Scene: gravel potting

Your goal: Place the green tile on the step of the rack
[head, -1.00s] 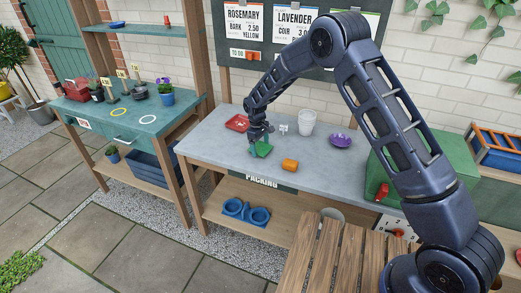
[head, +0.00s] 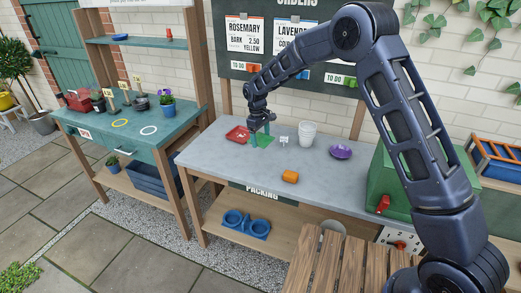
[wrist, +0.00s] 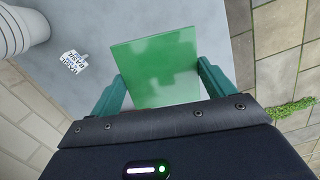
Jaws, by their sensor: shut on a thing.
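The green tile (head: 265,141) is a flat square plate. My gripper (head: 261,140) is shut on it above the back left of the grey packing bench, near the red tray. In the wrist view the tile (wrist: 156,62) sits between the two green fingers (wrist: 160,85), one at each side edge, and extends out past them. Bench and paving show beyond it. The exact height of the tile above the bench is hard to tell. I cannot pick out for certain which thing is the rack or its step.
A green box (head: 400,185) stands at the right. The bench's front left is clear.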

